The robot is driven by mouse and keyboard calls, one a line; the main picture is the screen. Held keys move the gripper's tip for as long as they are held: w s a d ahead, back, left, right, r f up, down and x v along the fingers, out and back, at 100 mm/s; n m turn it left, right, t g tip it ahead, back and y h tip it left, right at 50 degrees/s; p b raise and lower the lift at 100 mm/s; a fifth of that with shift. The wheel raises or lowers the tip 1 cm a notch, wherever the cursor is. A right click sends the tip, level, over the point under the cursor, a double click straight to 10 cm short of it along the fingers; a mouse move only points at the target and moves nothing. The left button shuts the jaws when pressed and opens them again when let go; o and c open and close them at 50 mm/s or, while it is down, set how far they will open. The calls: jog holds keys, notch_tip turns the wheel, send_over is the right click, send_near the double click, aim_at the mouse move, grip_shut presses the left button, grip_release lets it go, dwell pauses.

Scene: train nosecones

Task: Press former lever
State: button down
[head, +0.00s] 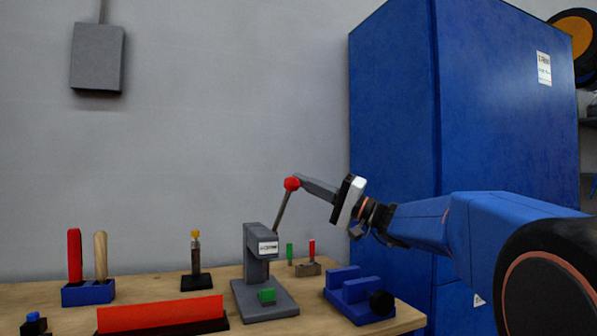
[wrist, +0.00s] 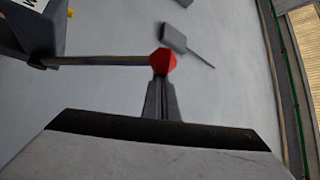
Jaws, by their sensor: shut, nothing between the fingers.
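The former is a grey press (head: 257,248) on the wooden bench, with a white label and a green block (head: 267,295) on its base. Its lever (head: 282,211) is a thin rod leaning up and right to a red ball knob (head: 292,184). In the wrist view the rod (wrist: 100,61) runs left from the knob (wrist: 163,62) to the press. My gripper (head: 301,180) is shut and empty, its fingertips right at the knob's right side in the head view. In the wrist view the shut fingertips (wrist: 161,82) meet the knob's edge; I cannot tell if they touch.
A blue fixture (head: 346,285) with a black knob stands right of the press. A red bar (head: 160,313), a blue holder with handles (head: 88,293) and an amber-topped tool (head: 195,255) stand left. A tall blue cabinet (head: 395,110) is behind my arm.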

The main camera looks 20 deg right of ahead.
jog(key=s+f, duration=0.6)
jog(key=f, duration=0.6)
jog(key=shift+s+n+y, duration=0.2)
jog(key=shift+n+y, duration=0.1)
jog(key=shift+r, duration=0.1)
notch_tip(320, 180, up, 3)
jog(key=w+d, duration=0.2)
jog(key=s+d+f, duration=0.3)
jog(key=d+f, duration=0.2)
jog(key=d, duration=0.2)
jog(key=shift+s+f, duration=0.25)
jog(key=shift+s, duration=0.05)
jog(key=shift+d, duration=0.15)
